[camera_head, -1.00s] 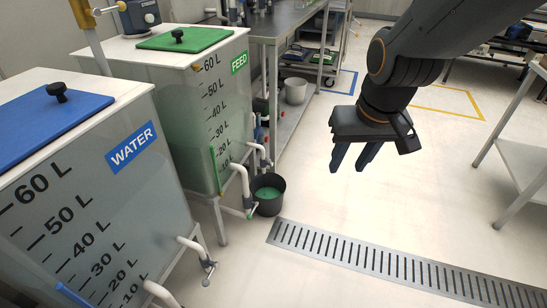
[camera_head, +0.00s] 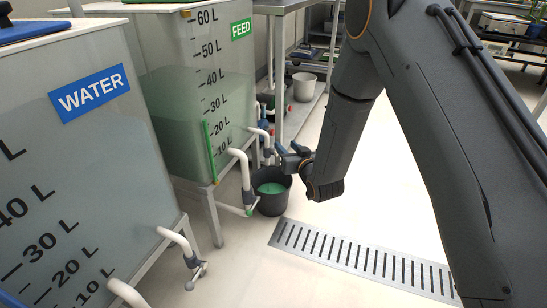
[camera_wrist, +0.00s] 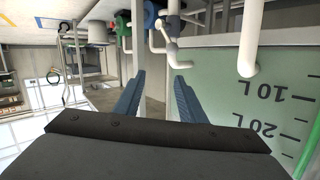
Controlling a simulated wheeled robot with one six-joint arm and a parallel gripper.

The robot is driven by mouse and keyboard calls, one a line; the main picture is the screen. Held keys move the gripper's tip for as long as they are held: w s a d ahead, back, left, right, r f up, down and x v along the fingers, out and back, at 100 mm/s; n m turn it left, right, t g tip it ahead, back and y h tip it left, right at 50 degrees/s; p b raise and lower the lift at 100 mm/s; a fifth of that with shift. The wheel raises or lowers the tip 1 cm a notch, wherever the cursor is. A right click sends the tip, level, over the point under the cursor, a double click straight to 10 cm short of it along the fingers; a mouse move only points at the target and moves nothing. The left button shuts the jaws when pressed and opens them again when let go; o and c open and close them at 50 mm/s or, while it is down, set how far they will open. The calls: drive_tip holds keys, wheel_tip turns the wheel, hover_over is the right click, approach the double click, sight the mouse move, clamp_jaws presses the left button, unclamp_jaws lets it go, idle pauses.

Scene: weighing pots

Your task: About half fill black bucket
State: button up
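The black bucket (camera_head: 268,206) stands on the floor below the FEED tank (camera_head: 190,110), with green liquid (camera_head: 271,188) inside. How full it is cannot be read exactly. The FEED tank holds pale green liquid. Its white outlet pipe (camera_head: 244,170) bends down to a spout at the bucket's left rim; I cannot tell whether liquid is flowing. My gripper (camera_head: 284,158) is above the bucket, beside the FEED pipes. In the wrist view my gripper (camera_wrist: 155,85) has its two fingers apart with nothing between them. White pipes and the tank (camera_wrist: 270,100) show beyond, upside down.
The WATER tank (camera_head: 80,160) stands at the left with its own tap (camera_head: 193,265). A floor drain grate (camera_head: 360,258) runs to the right. A grey pot (camera_head: 304,86) sits on a shelf behind. The floor right of the bucket is clear.

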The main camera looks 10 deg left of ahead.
drive_tip(key=t+y+b, duration=0.1)
drive_tip(key=y+b, duration=0.1)
approach(274, 150)
drive_tip(key=x, duration=0.3)
drive_tip(key=shift+b+x, duration=1.85)
drive_tip(key=shift+x, duration=2.3)
clamp_jaws()
